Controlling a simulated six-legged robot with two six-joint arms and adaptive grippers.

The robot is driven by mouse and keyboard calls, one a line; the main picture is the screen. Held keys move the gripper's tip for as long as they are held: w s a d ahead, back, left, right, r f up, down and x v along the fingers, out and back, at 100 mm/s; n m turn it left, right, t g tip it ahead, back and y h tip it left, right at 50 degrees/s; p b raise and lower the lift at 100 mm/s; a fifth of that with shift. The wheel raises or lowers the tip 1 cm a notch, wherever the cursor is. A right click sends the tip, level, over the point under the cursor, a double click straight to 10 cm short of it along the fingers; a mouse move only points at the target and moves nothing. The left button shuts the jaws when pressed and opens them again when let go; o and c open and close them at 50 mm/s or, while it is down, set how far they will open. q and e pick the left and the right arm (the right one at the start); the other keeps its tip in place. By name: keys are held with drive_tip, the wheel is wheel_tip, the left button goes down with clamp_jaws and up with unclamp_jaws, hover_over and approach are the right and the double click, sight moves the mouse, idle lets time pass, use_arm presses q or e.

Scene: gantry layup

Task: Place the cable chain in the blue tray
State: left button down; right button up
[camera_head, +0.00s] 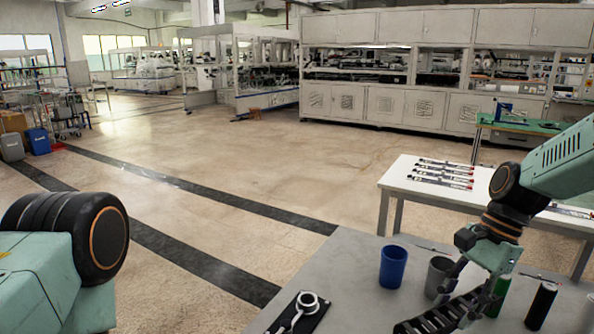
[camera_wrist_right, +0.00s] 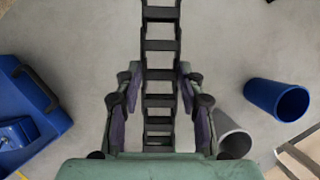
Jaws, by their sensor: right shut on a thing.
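The cable chain is a black ladder-like strip (camera_head: 440,318) at the bottom of the head view. In the right wrist view the chain (camera_wrist_right: 160,45) runs from the top edge down between my fingers. My right gripper (camera_head: 468,292) is shut on it, with a finger on each side in the wrist view (camera_wrist_right: 159,88). I cannot tell whether the chain touches the table. A blue object with a dark handle-like bar (camera_wrist_right: 30,105) lies at the left of the wrist view, cut off; I cannot tell if it is the blue tray. My left gripper is out of view.
On the grey table (camera_head: 345,275) stand a blue cup (camera_head: 393,267), a grey cup (camera_head: 438,277), a green cylinder (camera_head: 498,297) and a black cylinder (camera_head: 540,305). A black pad with a white ring-ended item (camera_head: 305,305) lies left. A white table (camera_head: 400,180) stands behind.

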sight(434, 330)
drive_tip(key=s+a+f+n+g+h, duration=0.1)
drive_tip(key=a+n, duration=0.1)
drive_tip(key=n, duration=0.1)
drive_tip(key=s+a+f+n+h, duration=0.1)
drive_tip(key=s+a+n, duration=0.1)
drive_tip(key=n, duration=0.1)
drive_tip(key=s+a+f+n+g, duration=0.1)
drive_tip(key=a+n, duration=0.1)
drive_tip(key=n, duration=0.2)
drive_tip(key=shift+s+g+h, duration=0.3)
drive_tip(key=shift+s+h, duration=0.05)
drive_tip(key=shift+h, duration=0.05)
drive_tip(key=s+a+f+n, duration=0.1)
drive_tip(key=s+a+f+n+h, duration=0.1)
drive_tip(key=s, duration=0.1)
drive_tip(key=s+a+f+n, duration=0.1)
drive_tip(key=f, duration=0.1)
drive_tip(key=shift+s+a, duration=0.25)
drive_tip(key=shift+s+f+n, duration=0.2)
drive_tip(key=shift+f+n, duration=0.1)
drive_tip(key=shift+f, duration=0.1)
drive_tip(key=shift+r, duration=0.1)
